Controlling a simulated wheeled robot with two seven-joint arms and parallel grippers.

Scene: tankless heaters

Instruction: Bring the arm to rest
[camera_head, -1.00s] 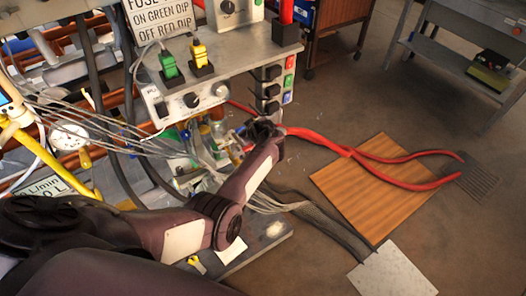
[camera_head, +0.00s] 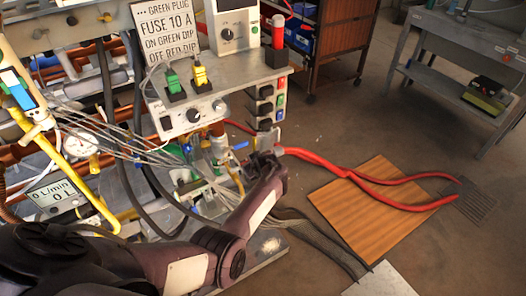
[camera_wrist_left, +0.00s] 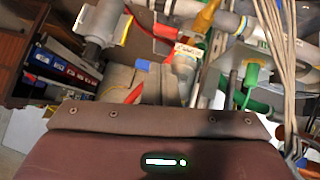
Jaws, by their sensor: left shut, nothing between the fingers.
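My left arm (camera_head: 250,210) comes in from the lower left and reaches up to the heater bench. My left gripper (camera_head: 264,150) is beside the bench's right edge, close to the pipes and valves under the control box. It looks empty. In the left wrist view its fingers (camera_wrist_left: 146,82) are together, in front of pipes and fittings. Its exact gap to the pipes cannot be told. My right gripper is not in view.
The control box (camera_head: 195,117) carries a green and a yellow plug. Grey cables (camera_head: 120,140) and a gauge (camera_head: 80,143) are at left. A grey table (camera_head: 440,85) stands at back right.

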